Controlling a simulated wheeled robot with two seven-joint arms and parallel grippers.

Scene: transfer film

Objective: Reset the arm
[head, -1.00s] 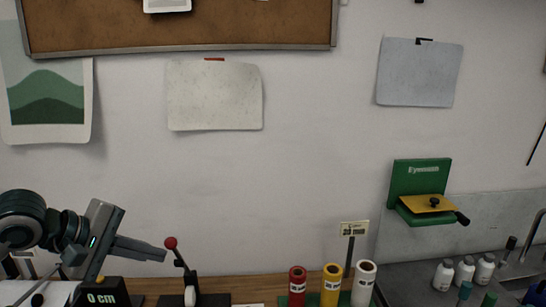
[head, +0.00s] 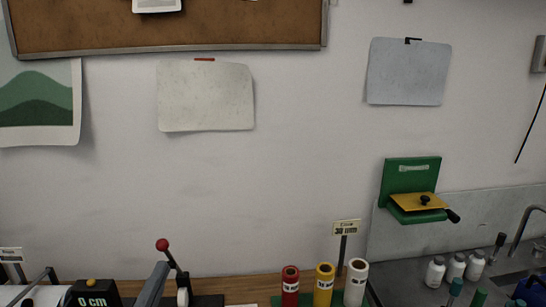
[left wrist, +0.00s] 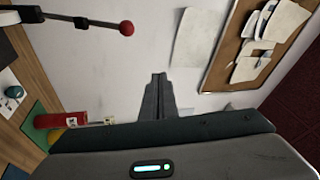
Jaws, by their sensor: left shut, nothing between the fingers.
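My left gripper (head: 162,268) is mostly below the bottom edge of the head view, with only a slim grey finger part showing beside the black lever device. In the left wrist view my left gripper (left wrist: 158,76) is shut, its two fingers together with nothing between them. The lever with a red knob (head: 162,245) stands upright on a black base at the bottom left of the head view. The red knob (left wrist: 127,28) also shows in the left wrist view, apart from the fingers. My right gripper is not in view.
A black "0 cm" box (head: 95,295) stands left of the lever. Red (head: 290,287), yellow (head: 324,285) and white (head: 356,283) rolls stand to its right. A green wall device (head: 411,185) hangs above the sink counter, with white bottles (head: 456,266).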

